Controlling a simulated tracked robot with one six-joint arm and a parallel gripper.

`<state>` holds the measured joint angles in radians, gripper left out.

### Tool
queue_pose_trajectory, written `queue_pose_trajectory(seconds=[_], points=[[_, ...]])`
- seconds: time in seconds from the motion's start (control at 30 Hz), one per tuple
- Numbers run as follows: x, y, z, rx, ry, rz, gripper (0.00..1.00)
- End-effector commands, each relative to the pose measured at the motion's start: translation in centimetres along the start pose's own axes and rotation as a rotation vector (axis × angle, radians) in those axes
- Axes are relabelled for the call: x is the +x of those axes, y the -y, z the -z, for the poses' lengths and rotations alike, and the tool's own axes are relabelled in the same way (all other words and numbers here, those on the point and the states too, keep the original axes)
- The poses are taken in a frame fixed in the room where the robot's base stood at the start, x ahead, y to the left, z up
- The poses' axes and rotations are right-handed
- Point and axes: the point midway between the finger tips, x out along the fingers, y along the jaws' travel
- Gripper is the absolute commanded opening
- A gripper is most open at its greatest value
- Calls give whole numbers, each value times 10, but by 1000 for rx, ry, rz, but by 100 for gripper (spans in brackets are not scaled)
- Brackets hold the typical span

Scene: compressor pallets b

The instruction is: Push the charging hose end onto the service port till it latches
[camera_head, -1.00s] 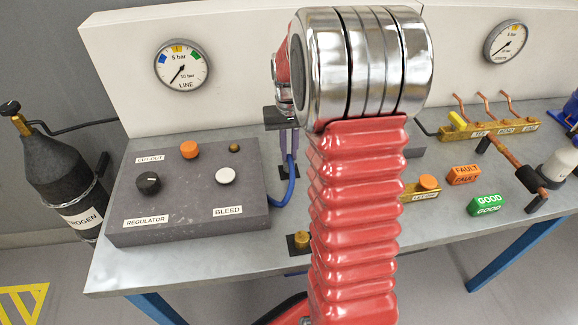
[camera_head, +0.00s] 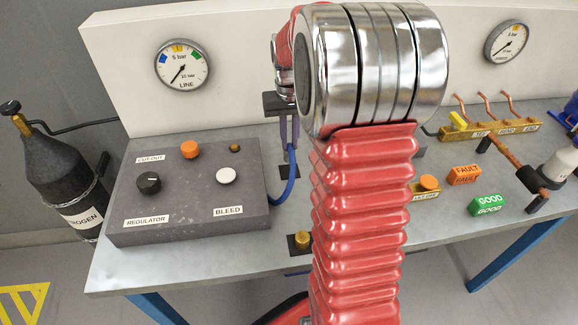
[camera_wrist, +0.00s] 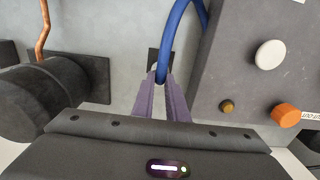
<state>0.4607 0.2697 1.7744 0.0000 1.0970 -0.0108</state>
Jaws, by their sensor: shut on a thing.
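My gripper (camera_wrist: 162,88) is shut on the end of the blue charging hose (camera_wrist: 177,38), its two purple fingers pointing away from the wrist camera. In the head view my gripper (camera_head: 289,142) shows left of my red arm, above a small dark plate, and the blue hose (camera_head: 291,180) hangs from it towards the grey control box. The hose's tip is mostly hidden between the fingers. A brass fitting (camera_head: 302,238) stands on a dark plate at the bench's front edge; I cannot tell whether it is the service port.
The grey control box (camera_head: 185,195) with knobs stands on the left. A dark cylinder with a copper pipe (camera_wrist: 43,35) lies left in the wrist view. FAULT (camera_head: 465,174) and GOOD (camera_head: 488,204) blocks are on the right. My arm hides the bench's middle.

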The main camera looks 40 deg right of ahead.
Motion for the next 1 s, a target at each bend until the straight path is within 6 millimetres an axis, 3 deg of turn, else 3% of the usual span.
queue_pose_trajectory(seconds=[0.27, 0.43, 0.7, 1.0], points=[[-11, 4, 4, 51, 12, 0, 0], [-38, 31, 24, 94, 16, -1, 0], [-78, 131, 54, 43, 6, -1, 0], [-88, 244, 50, -98, -2, 1, 0]])
